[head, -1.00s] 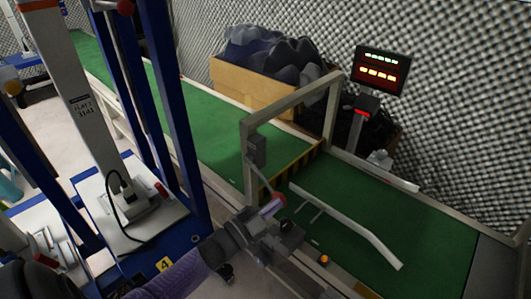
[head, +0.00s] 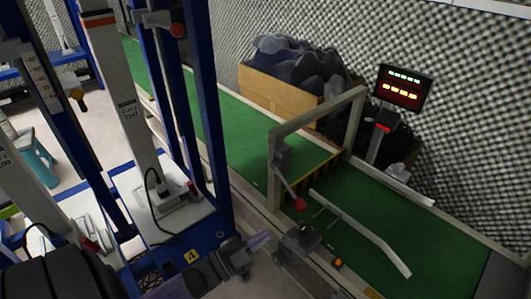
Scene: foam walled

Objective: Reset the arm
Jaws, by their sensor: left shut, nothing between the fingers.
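My left gripper (head: 259,241) is shut and empty. A lever with a red knob (head: 299,204) hangs from a grey box (head: 281,155) on the metal gate frame (head: 272,180), tilted down to the right. The knob is up and to the right of my gripper, with a clear gap between them. A pale bar (head: 362,230) lies slantwise over the green belt (head: 420,230) past the gate. My right gripper is not in view.
A dark box-shaped fitting (head: 301,238) and an orange button (head: 337,262) sit on the conveyor's near rail. A blue-framed rack (head: 203,110) stands close on the left. A crate (head: 275,95) of grey foam and a lit display (head: 403,86) stand behind the belt.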

